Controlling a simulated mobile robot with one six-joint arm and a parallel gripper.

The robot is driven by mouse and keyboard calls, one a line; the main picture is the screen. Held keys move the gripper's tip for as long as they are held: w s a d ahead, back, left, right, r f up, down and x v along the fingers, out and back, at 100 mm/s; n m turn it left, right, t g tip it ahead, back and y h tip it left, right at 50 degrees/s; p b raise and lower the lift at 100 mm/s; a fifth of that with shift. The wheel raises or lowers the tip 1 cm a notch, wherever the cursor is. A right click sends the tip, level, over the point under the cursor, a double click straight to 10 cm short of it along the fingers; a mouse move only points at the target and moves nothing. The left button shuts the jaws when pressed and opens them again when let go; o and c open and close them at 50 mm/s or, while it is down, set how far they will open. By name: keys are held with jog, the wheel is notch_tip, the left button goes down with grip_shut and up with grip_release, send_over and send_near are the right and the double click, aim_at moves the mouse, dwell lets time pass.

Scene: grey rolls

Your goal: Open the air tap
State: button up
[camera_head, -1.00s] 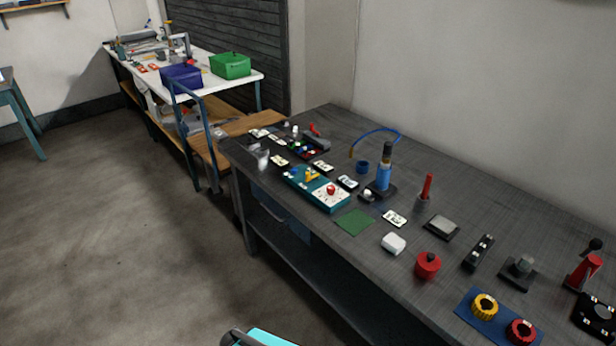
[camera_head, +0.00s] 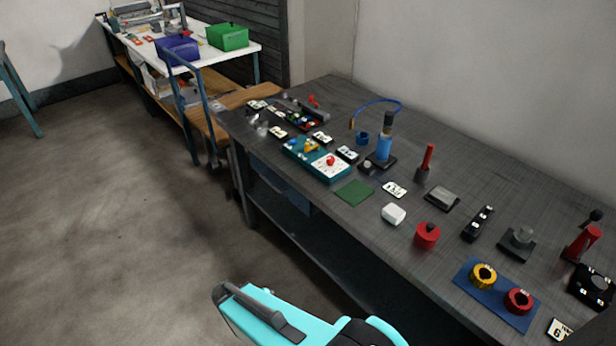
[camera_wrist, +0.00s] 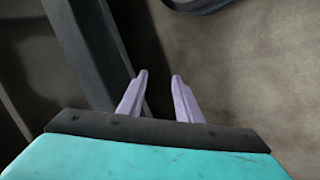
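In the head view, a teal panel (camera_head: 316,160) lies on the dark bench with a yellow fitting (camera_head: 310,145) and a red knob (camera_head: 330,160) on it. A small red lever-like part (camera_head: 314,100) stands farther back. I cannot tell for sure which of these is the air tap. A blue cylinder (camera_head: 384,146) with a dark top stands behind the panel, and a blue hose (camera_head: 380,101) arcs beside it. In the wrist view my gripper (camera_wrist: 159,76) is open and empty, its two lilac fingers apart. It is away from the bench-top things.
The dark bench (camera_head: 480,180) also holds a red pot (camera_head: 427,235), a white block (camera_head: 393,214), a blue mat (camera_head: 486,302) with yellow and red rings, and several small cards. A white-topped table (camera_head: 140,40) with bins stands behind left. The floor (camera_head: 110,230) at left is clear.

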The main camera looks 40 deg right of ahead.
jog(key=w+d+r+m+t+h+b, duration=0.35)
jog(key=w+d+r, duration=0.5)
jog(key=w, duration=0.35)
jog(key=m+t+h+b, duration=0.2)
jog(key=m+h+b, duration=0.4)
jog(key=h+b, duration=0.25)
send_near(306, 148)
jog(key=a, duration=0.3)
jog(key=shift+s+r+y, duration=0.15)
jog(key=shift+r+y, duration=0.2)
jog(key=shift+y, duration=0.05)
jog(key=shift+d, duration=0.1)
jog(key=d, duration=0.4)
jog(key=w+d+p, duration=0.1)
jog(key=d, duration=0.4)
jog(key=d+p, duration=0.1)
jog(key=d, duration=0.3)
jog(key=shift+w+d, duration=0.2)
jog(key=shift+w, duration=0.2)
grip_shut()
